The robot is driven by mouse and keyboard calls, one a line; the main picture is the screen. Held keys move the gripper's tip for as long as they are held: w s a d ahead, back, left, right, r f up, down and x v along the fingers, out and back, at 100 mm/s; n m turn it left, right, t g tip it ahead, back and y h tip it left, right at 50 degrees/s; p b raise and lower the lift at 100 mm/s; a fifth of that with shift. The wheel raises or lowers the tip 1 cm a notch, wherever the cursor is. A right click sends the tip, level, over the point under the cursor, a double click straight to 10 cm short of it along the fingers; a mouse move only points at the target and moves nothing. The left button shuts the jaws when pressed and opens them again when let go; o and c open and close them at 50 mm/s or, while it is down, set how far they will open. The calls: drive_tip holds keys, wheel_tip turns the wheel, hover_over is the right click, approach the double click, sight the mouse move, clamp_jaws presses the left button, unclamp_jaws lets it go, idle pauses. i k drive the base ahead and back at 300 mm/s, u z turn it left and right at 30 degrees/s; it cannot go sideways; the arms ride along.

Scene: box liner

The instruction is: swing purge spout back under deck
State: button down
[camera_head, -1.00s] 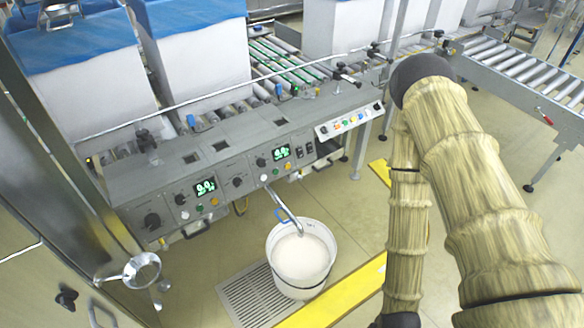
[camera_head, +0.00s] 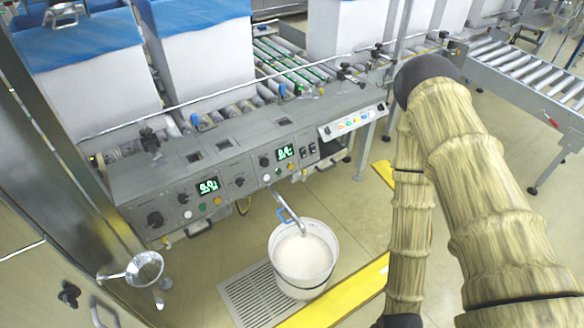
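The purge spout (camera_head: 288,207) is a thin metal tube that comes out from under the front of the grey deck (camera_head: 205,139) and slants down toward the viewer. Its lower end is over a white bucket (camera_head: 301,286) that holds pale, milky contents. A blue loop (camera_head: 284,217) sits at the spout, near the bucket's rim; I cannot tell which of the two it belongs to. My arm, in a wood-patterned sleeve, fills the right side. My gripper is not in view; the arm runs out of the bottom of the picture.
The deck front carries knobs and green displays. A metal funnel-like cup (camera_head: 147,268) is at lower left. A roller conveyor (camera_head: 520,72) is at upper right.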

sight(303, 232)
drive_tip(key=z, duration=0.25)
drive_tip(key=k, duration=0.4)
drive_tip(key=u, duration=0.95)
drive_tip(key=i, duration=0.8)
drive_tip(key=z, duration=0.25)
